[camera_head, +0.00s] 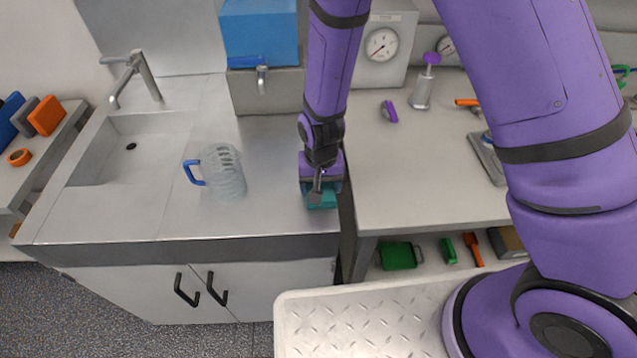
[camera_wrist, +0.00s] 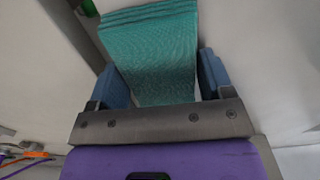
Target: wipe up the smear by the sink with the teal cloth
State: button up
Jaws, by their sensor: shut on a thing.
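My gripper (camera_head: 321,188) is at the right end of the sink counter, close to its front edge. It is shut on the teal cloth (camera_head: 321,198). In the wrist view the folded teal cloth (camera_wrist: 155,50) sits between the two blue fingers of my gripper (camera_wrist: 165,82). I cannot tell whether the cloth touches the counter. The sink (camera_head: 135,150) is at the left of the counter, with a tap (camera_head: 140,78) behind it. I cannot make out a smear in either view.
A clear ribbed jug (camera_head: 224,173) with a blue handle stands between the sink and my gripper. A blue tank (camera_head: 262,35) with a tap stands behind. A gap separates the sink counter (camera_head: 180,222) from the right bench (camera_head: 440,200). A green item (camera_head: 398,256) lies on the shelf below.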

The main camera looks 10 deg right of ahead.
jog(key=shift+d+r, duration=0.1)
jog(key=shift+r, duration=2.85)
jog(key=shift+r, duration=1.5)
